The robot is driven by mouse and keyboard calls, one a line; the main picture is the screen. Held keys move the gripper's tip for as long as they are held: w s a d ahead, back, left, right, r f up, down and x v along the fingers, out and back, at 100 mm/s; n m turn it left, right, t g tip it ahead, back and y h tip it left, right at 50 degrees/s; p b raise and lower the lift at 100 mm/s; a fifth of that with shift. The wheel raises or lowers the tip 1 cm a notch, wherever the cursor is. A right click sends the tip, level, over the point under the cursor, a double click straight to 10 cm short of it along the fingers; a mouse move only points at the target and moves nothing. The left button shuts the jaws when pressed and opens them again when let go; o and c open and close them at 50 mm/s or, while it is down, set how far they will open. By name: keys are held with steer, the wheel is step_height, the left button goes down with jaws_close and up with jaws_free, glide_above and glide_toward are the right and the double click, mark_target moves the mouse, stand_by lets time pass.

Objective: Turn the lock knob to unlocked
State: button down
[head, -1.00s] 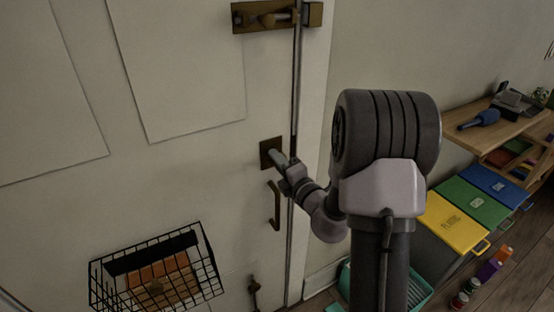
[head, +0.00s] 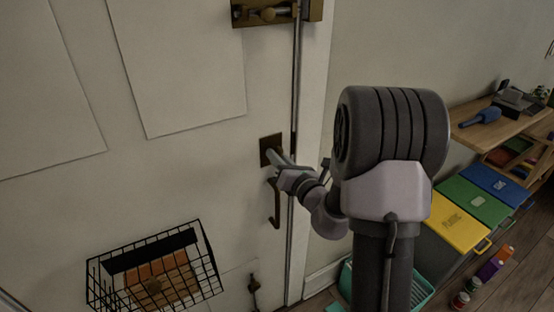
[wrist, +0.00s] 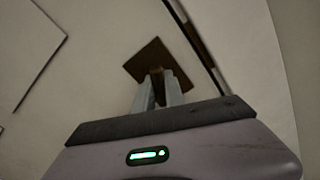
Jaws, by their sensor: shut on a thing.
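The lock's dark square plate (head: 271,150) is on the white door near its right edge. The plate also shows in the wrist view (wrist: 150,55), tilted in the picture, with a small part of the knob (wrist: 157,74) between the fingers. My gripper (head: 274,156) is at the plate, its two pale fingers (wrist: 158,88) shut on the knob. The fingers hide most of the knob, so its exact angle cannot be told.
A brass slide bolt (head: 275,12) is above the lock, and a dark pull handle (head: 275,204) hangs just below it. A black wire basket (head: 208,262) is at lower left. Yellow, green and blue lidded bins (head: 455,219) stand right of my arm.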

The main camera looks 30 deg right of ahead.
steer(key=n+b, duration=0.2)
steer(key=n, duration=0.2)
steer(key=shift+n, duration=0.4)
stand_by(0.4)
steer(key=c, duration=1.4)
jaws_free()
